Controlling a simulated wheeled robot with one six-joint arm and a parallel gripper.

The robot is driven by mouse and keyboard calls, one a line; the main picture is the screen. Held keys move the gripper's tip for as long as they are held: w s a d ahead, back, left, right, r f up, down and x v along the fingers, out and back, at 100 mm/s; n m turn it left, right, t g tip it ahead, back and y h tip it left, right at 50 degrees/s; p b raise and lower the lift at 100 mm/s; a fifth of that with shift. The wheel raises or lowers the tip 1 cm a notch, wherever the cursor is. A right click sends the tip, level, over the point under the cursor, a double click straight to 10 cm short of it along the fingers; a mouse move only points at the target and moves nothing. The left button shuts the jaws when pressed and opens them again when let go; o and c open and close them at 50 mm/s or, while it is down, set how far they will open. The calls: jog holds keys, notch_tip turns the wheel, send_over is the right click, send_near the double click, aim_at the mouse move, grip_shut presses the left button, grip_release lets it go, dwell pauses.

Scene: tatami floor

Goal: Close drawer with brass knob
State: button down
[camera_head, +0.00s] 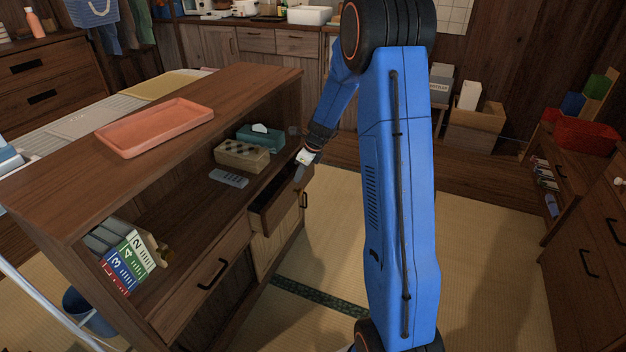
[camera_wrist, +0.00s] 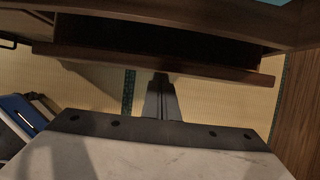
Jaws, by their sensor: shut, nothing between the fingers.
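A wooden drawer (camera_head: 283,206) in the right part of the low brown cabinet stands partly open. Its dark inside shows from above.
The cabinet top (camera_head: 235,90) bears a pink tray (camera_head: 155,127). Its shelf holds a tissue box (camera_head: 261,137), a patterned box (camera_head: 242,156), a remote (camera_head: 228,178) and books (camera_head: 127,258). A closed drawer with a black handle (camera_head: 212,274) is at left. Tatami (camera_head: 335,230) is clear in front.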

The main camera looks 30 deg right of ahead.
aim_at(290, 177)
jog(key=shift+w+a, duration=1)
jog(key=shift+w, duration=0.25)
jog(key=shift+s+d, duration=0.1)
